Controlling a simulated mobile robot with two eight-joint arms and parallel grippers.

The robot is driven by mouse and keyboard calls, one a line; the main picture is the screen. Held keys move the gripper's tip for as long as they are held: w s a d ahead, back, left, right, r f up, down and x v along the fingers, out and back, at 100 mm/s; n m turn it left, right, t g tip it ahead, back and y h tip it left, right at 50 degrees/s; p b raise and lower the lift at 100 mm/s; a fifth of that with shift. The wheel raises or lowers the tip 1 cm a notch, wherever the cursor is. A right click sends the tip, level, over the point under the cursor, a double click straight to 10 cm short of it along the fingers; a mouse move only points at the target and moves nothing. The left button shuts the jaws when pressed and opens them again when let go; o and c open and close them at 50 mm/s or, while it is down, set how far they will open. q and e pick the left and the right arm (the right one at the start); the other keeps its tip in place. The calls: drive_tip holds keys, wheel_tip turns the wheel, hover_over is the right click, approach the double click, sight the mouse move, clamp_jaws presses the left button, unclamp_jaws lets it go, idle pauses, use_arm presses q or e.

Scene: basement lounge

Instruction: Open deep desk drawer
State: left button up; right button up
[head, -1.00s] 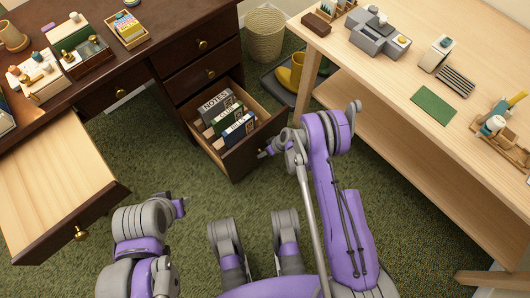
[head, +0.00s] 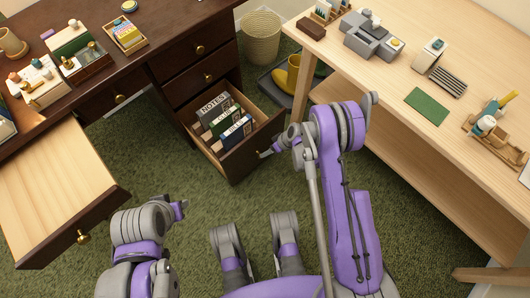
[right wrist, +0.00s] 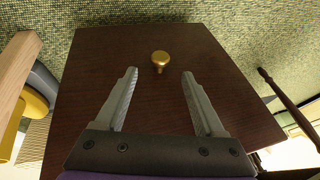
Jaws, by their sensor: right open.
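The deep desk drawer (head: 240,155) is the bottom one of the dark wood desk and stands pulled out, with several books (head: 226,116) inside. My right gripper (head: 266,153) is at its front in the head view. In the right wrist view the drawer's dark front (right wrist: 100,75) fills the middle, with a round brass knob (right wrist: 160,58). My right gripper (right wrist: 160,73) is open, and the knob shows just past its fingertips, between them and not gripped. My left gripper (head: 180,208) is above the carpet, away from the deep drawer; its fingers are too small to read.
Another desk drawer (head: 60,180) stands wide open and empty at the left. A light wood table (head: 400,75) is at the right. Yellow boots (head: 290,75) and a wicker basket (head: 262,38) stand behind the deep drawer. Green carpet (head: 180,160) is free between the drawers.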

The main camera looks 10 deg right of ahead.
drive_tip(key=v, duration=0.4)
drive_tip(key=shift+p, duration=0.35)
